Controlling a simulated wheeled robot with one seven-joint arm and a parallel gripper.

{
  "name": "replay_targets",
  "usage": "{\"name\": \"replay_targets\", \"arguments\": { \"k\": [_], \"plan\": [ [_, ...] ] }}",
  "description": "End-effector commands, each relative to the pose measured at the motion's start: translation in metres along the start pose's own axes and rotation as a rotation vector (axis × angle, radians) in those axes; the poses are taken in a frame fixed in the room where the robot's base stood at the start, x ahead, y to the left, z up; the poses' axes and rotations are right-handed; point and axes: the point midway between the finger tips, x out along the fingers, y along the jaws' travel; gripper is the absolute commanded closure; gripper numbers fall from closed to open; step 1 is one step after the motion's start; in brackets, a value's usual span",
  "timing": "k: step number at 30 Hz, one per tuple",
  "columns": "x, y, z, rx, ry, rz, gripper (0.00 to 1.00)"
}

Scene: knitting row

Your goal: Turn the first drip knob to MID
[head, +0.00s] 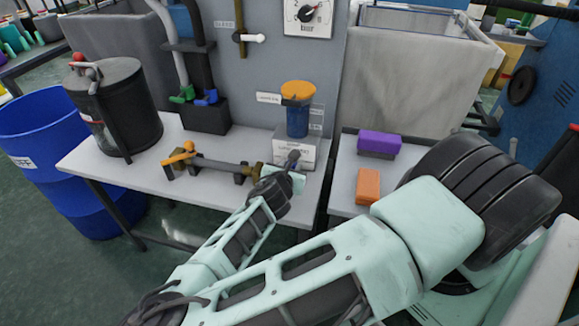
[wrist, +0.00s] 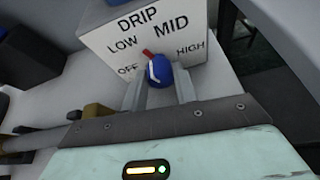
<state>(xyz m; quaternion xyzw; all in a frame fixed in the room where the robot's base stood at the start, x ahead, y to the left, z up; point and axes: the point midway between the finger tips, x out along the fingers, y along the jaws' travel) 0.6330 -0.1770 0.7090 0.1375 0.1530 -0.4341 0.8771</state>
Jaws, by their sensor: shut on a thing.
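The drip box (wrist: 100,42) is white, with DRIP, OFF, LOW, MID and HIGH printed on its face; in the head view (head: 307,152) it stands on the table. Its blue knob (wrist: 158,70) has a white line and a red tip, which points up and slightly left, between LOW and MID. My gripper (wrist: 160,82) is shut on the knob, one finger on each side. In the head view my gripper (head: 293,168) is at the front of the box and hides the knob and most of the lettering.
A blue canister with an orange lid (head: 297,110) stands above the box. A pipe with an orange-handled valve (head: 180,155) lies left of my gripper. Purple (head: 379,143) and orange (head: 368,186) blocks sit on the right table. A dark tank (head: 115,105) is at the left.

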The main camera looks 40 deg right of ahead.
Motion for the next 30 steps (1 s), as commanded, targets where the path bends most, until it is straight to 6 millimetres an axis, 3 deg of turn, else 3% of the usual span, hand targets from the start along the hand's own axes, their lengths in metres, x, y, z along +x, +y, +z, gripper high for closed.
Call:
{"name": "replay_targets", "arguments": {
  "k": [18, 30],
  "plan": [
    [0.0012, -0.0060, -0.0023, 0.502, 0.015, 0.208, 0.94],
    [0.0010, -0.0066, -0.0018, 0.665, 0.022, 0.277, 0.94]
  ]
}}
